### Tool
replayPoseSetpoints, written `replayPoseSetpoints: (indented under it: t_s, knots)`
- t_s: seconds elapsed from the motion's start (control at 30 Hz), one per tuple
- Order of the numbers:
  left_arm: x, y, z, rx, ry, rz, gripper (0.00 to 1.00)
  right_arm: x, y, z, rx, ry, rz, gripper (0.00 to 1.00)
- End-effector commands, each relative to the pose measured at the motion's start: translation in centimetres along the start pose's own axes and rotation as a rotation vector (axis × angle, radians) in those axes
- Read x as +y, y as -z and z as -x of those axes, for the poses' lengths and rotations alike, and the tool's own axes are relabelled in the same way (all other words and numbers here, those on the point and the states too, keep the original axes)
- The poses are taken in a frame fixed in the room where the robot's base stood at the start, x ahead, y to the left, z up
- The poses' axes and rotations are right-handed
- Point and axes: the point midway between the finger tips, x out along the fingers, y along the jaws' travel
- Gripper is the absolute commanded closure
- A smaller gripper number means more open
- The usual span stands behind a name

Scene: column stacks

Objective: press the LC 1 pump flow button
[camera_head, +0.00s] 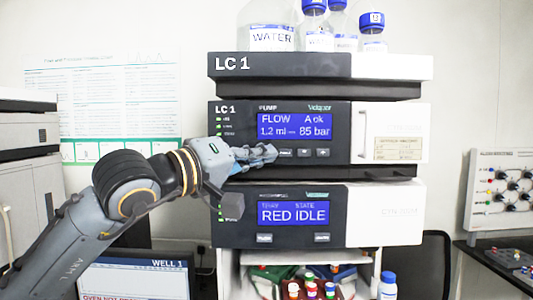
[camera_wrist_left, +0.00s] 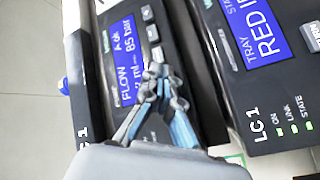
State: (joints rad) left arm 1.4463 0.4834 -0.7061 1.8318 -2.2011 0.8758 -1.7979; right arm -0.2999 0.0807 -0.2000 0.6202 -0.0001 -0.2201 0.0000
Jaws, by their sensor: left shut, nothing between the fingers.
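The LC 1 pump unit (camera_head: 385,118) is the middle module of the stack. Its blue display (camera_head: 295,126) reads FLOW 1,2 ml and 85 bar, with A ok. A row of small buttons sits under the display; the leftmost button (camera_head: 286,153) is nearest my gripper. That button also shows in the left wrist view (camera_wrist_left: 157,53), just beyond the fingertips. My left gripper (camera_head: 274,153) is shut and empty, its tips at the panel beside this button. I cannot tell whether they touch it. The button's label is too small to read. My right gripper is not in view.
Below is a module whose display (camera_head: 293,213) reads RED IDLE. Bottles with blue caps (camera_head: 372,32) stand on top of the stack. A shelf with colored-cap vials (camera_head: 311,290) is underneath. A WELL 1 screen (camera_head: 135,280) stands at lower left, below my arm.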

Motion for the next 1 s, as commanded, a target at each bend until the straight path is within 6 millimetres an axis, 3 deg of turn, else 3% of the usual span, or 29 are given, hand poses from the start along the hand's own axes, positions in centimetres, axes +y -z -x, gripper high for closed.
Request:
replayPoseSetpoints:
  t_s: [1.0]
  knots:
    - [0.8, -1.0, 1.3, 0.000, 0.000, 0.000, 1.00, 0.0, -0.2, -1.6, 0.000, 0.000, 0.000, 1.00]
